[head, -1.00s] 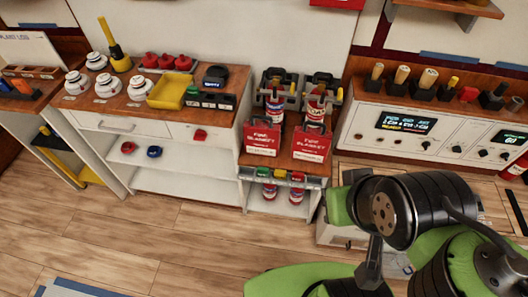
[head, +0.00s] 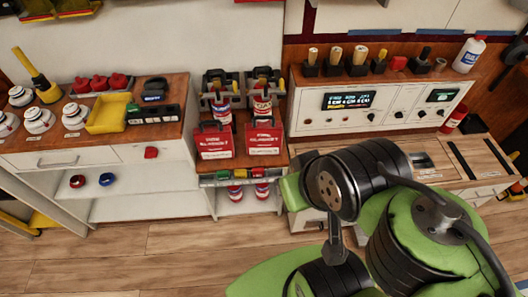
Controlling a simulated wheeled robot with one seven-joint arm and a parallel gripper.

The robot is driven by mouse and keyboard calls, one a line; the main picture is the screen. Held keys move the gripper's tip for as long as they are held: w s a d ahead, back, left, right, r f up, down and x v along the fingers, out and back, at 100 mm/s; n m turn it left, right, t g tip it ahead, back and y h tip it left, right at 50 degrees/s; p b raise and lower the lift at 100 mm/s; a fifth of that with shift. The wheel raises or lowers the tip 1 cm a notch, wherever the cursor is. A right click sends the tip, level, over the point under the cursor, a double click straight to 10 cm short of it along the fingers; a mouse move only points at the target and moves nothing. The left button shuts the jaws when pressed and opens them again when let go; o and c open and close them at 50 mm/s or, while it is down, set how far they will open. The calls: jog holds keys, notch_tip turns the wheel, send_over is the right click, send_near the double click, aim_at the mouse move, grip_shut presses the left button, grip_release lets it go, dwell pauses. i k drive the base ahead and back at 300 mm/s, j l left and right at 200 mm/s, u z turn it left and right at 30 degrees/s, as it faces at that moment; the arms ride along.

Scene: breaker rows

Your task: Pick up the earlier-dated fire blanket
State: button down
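Two red fire blanket packs with white lower labels stand side by side on a small wooden-topped stand. The left fire blanket (head: 213,141) and the right fire blanket (head: 264,138) both have a dark handle on top. Their labels are too small and blurred to read a date. My green and black arm fills the lower right of the head view, apart from the packs. My gripper is not in view.
Two red-and-white canisters (head: 262,107) stand behind the packs. A white cabinet (head: 100,157) with a yellow tray (head: 108,113) stands to the left. A control console (head: 372,104) stands to the right. Wooden floor (head: 150,260) in front is clear.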

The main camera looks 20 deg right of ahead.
aim_at(212, 143)
jog(key=i+j+u, duration=0.1)
jog(key=i+u, duration=0.15)
jog(key=u, duration=0.15)
jog(key=i+u, duration=0.2)
jog(key=u, duration=0.25)
jog(key=i+l+u, duration=0.1)
jog(key=i+u, duration=0.15)
jog(key=u, duration=0.15)
